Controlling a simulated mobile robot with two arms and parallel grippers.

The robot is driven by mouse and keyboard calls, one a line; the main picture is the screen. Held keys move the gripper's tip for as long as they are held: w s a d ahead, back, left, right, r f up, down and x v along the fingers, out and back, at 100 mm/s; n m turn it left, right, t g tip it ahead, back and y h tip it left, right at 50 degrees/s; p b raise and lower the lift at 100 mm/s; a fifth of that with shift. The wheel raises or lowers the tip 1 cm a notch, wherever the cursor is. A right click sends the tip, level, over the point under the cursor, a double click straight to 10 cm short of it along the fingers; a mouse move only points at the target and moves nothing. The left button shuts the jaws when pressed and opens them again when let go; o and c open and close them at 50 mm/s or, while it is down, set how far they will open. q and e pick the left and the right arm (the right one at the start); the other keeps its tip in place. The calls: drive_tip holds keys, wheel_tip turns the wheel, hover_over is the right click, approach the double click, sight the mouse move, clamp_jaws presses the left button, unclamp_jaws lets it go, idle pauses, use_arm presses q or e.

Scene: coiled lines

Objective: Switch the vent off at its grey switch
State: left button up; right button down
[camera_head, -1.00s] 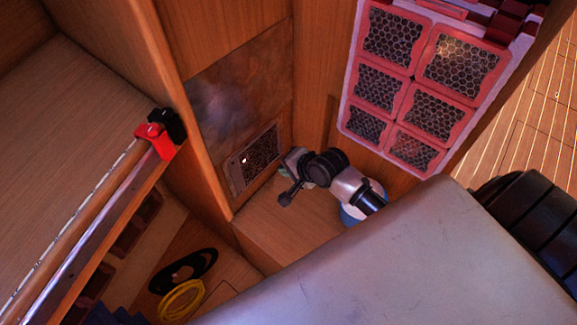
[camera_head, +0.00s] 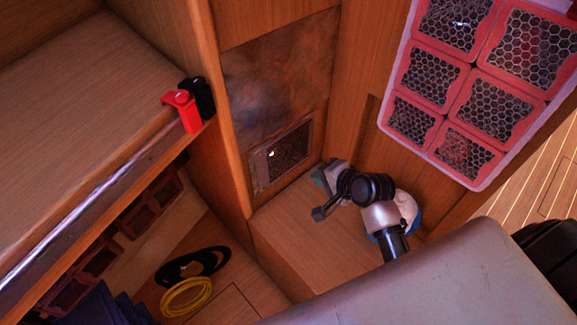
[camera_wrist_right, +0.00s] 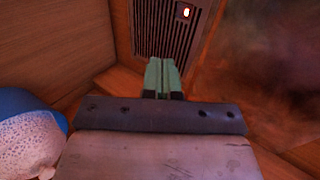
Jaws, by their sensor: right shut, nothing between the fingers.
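The vent (camera_head: 289,152) is a dark slatted grille in a wooden frame, low on the wall. It also shows in the right wrist view (camera_wrist_right: 160,28). A small bright light (camera_head: 271,153) glows on it, also seen in the wrist view (camera_wrist_right: 185,12). A separate grey switch cannot be made out clearly. My right gripper (camera_head: 320,178) is just right of and below the vent in the head view. In the wrist view its greenish fingers (camera_wrist_right: 162,75) are together and empty, overlapping the vent's lower edge; contact cannot be told. My left gripper is not in view.
A wooden ledge (camera_head: 285,225) lies beneath my right gripper. A pink-framed mesh panel (camera_head: 460,95) hangs at right. Red (camera_head: 184,108) and black (camera_head: 202,96) clips sit on the shelf edge at left. A yellow coil (camera_head: 187,298) and black coil (camera_head: 190,265) lie below.

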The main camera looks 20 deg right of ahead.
drive_tip(key=b, duration=0.1)
approach(272, 155)
wheel_tip(272, 155, down, 4)
drive_tip(key=s+d, duration=0.2)
drive_tip(key=w, duration=0.1)
drive_tip(key=w+a, duration=0.1)
drive_tip(key=w+a+f, duration=0.1)
drive_tip(key=w, duration=0.1)
drive_tip(key=shift+w, duration=0.1)
